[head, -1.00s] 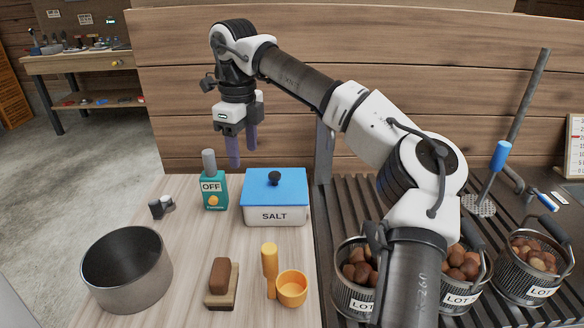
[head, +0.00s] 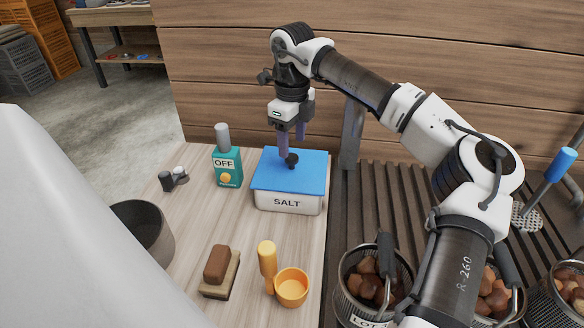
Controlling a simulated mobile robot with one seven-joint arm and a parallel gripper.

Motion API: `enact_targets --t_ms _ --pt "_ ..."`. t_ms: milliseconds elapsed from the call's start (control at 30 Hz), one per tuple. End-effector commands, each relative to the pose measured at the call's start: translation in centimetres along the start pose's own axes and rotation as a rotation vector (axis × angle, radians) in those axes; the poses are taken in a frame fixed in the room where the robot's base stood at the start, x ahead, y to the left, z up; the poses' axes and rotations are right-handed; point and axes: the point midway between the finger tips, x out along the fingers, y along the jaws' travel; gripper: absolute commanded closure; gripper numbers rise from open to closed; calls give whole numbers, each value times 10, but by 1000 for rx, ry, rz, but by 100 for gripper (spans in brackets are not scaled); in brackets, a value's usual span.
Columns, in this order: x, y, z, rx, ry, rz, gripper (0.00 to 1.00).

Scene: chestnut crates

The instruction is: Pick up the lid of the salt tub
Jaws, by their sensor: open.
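The salt tub (head: 288,202) is a white box marked SALT on the pale wooden worktop. Its flat blue lid (head: 268,181) sits on top, with a dark round knob (head: 292,161) in the middle. My gripper (head: 292,148) points down over the lid, its two purple fingers apart and empty. The left fingertip shows right beside the knob, slightly to its left. The other finger is farther back and ends higher in the picture. I cannot tell whether either finger touches the knob.
Left of the tub stands a green OFF bottle (head: 227,170). In front are an orange cup (head: 291,287) and a brush (head: 220,268). A grey pot (head: 145,228) is partly hidden at left. Chestnut baskets (head: 376,283) stand on the slatted surface at right. A plank wall rises behind.

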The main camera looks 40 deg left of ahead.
Motion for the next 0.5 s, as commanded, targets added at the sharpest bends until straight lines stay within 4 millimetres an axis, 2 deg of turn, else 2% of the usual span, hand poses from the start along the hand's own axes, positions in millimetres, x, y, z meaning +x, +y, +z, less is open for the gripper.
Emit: enact_targets --t_ms 167,400,500 --pt "12 1 0 -1 1 3 45" --pt "47 1 1 -1 1 3 45" --pt "54 1 2 -1 -1 1 45"
